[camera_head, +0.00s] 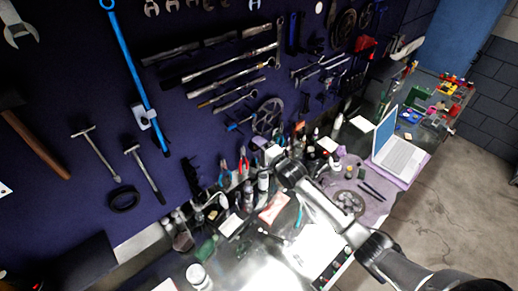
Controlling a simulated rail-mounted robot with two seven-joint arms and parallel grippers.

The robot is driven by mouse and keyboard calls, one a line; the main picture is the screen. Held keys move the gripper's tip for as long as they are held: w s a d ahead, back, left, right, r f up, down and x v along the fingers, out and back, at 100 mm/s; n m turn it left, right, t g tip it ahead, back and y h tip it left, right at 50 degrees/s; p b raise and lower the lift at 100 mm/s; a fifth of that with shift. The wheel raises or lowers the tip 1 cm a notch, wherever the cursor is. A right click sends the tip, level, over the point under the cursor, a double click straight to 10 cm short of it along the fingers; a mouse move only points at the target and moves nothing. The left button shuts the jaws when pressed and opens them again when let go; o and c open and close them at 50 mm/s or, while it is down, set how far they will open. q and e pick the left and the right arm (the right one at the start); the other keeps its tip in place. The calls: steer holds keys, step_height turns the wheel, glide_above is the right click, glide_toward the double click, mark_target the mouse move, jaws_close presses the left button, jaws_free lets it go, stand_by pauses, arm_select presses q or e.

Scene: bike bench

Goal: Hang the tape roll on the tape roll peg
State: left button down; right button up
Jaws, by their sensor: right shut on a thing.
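My right arm comes in from the lower right. Its gripper (280,163) is over the back of the bench, near the foot of the purple tool board. A black ring (123,198), which looks like a tape roll, is against the board at the lower left, below two hammer-like tools. It is well to the left of my right gripper and apart from it. I cannot make out the tape roll peg. My left gripper is not in view.
A blue pump (138,75) and several tools hang on the board (80,60). Bottles, pliers and cards crowd the bench around my right gripper. A white jar (198,276) stands in front. A laptop (400,155) is at the right.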

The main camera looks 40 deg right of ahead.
steer(key=shift+w+d+f+b, duration=0.1)
steer(key=shift+w+f+b, duration=0.1)
steer(key=shift+w+b, duration=1.15)
steer(key=w+b, duration=0.4)
steer(key=w, duration=0.1)
steer(key=shift+w+f, duration=0.15)
steer(key=shift+f, duration=0.05)
steer(key=shift+w, duration=0.1)
steer(key=o, duration=1)
